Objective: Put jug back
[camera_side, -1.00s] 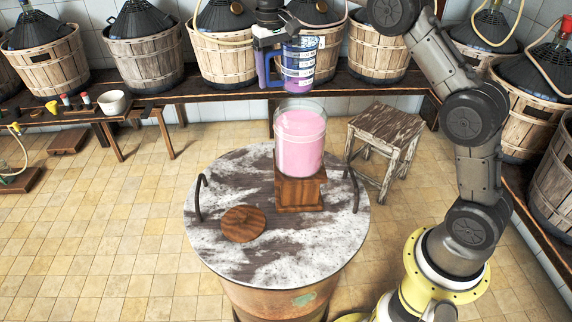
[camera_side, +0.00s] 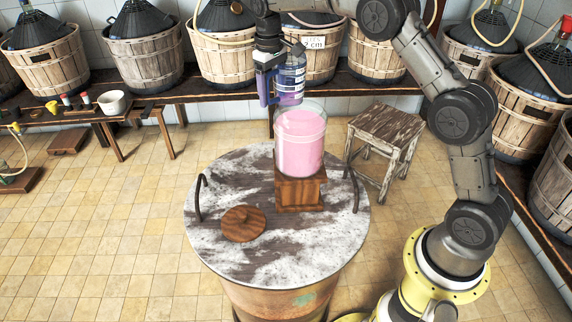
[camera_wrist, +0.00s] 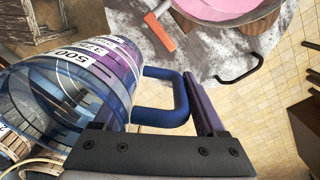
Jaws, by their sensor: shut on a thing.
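The jug (camera_side: 291,75) is clear blue-purple plastic with printed measure marks and a blue handle. My gripper (camera_side: 268,66) is shut on its handle and holds it upright in the air. In the wrist view the jug (camera_wrist: 75,85) fills the left side, and its handle (camera_wrist: 180,103) lies between the fingers of my gripper (camera_wrist: 163,105). I see no pink liquid in the jug. A glass container (camera_side: 300,143) of pink liquid stands on a wooden block (camera_side: 300,194). In the side picture the jug's bottom meets the container's rim; I cannot tell the depth between them.
The block stands on a round drum top (camera_side: 245,278) with two dark handles and a wooden lid (camera_side: 242,223). A worn stool (camera_side: 386,125) stands behind right. Demijohn baskets (camera_side: 143,62) line the back shelf. A low bench with a white bowl (camera_side: 113,101) is left.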

